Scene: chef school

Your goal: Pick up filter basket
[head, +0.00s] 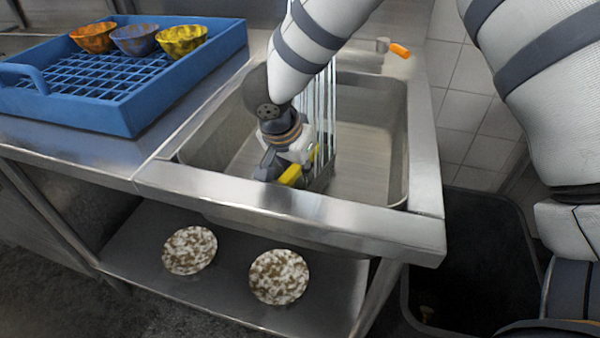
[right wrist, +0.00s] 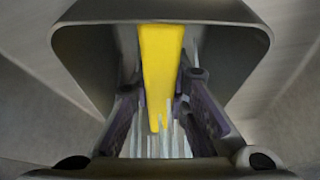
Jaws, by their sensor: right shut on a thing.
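My right gripper (head: 288,172) is down inside the metal sink, near its front wall. It is shut on a yellow, handle-like piece (head: 291,175). A dark part (head: 322,178) shows just right of the yellow piece. I take these to be the filter basket, but most of it is hidden by the gripper and the sink's front rim. In the right wrist view the yellow piece (right wrist: 161,70) runs down between the two fingers. My left gripper is not in view.
Streams of water (head: 322,110) fall into the sink (head: 425,170) beside my right gripper. A blue rack (head: 125,118) with several bowls stands on the left counter. Two speckled round pieces lie on the shelf below. An orange-handled item (head: 399,50) lies behind the sink. A dark bin (head: 485,250) stands at right.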

